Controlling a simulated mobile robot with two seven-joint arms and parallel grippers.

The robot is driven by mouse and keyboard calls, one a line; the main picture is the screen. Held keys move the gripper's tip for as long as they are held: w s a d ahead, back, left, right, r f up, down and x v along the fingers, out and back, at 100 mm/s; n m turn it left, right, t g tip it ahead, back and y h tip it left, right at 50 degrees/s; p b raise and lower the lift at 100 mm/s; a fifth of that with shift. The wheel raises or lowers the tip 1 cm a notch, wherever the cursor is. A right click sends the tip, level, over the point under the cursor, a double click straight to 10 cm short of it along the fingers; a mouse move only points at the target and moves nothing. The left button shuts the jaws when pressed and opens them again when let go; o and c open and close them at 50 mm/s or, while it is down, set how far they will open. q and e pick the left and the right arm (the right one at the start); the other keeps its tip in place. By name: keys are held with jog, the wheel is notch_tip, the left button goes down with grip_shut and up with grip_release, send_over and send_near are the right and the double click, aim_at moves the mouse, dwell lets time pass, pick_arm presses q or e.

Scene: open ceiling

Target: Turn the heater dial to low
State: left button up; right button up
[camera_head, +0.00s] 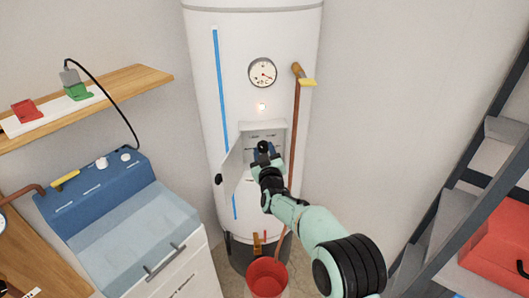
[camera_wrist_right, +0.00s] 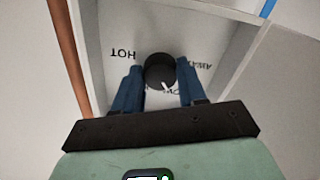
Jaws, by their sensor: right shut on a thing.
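The heater (camera_head: 290,70) is a tall white cylinder with a small open control box (camera_head: 264,130) on its front. Inside the box is a black dial (camera_head: 263,146), also seen in the right wrist view (camera_wrist_right: 158,70). The dial's white pointer slants down and right in that wrist view. Labels surround it: "HOT" at left, others partly hidden or hard to read. My right gripper (camera_head: 264,152) reaches into the box, its blue fingers (camera_wrist_right: 159,76) on either side of the dial, shut on it. My left gripper is not in view.
The box's white door (camera_head: 231,168) hangs open to the left. A gauge (camera_head: 262,72) and a lit lamp (camera_head: 261,106) are above. A copper pipe (camera_head: 294,130) runs at right. A red bucket (camera_head: 267,278) stands below. A blue-topped washtub (camera_head: 95,195) is at left.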

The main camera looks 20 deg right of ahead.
jog(key=o, duration=1.1)
jog(key=shift+c, duration=0.2)
jog(key=s+a+b, duration=0.1)
jog(key=s+b, duration=0.1)
jog(key=s, duration=1.1)
jog(key=shift+s+a+b, duration=0.2)
jog(key=shift+a+b, duration=0.1)
jog(key=shift+b, duration=0.05)
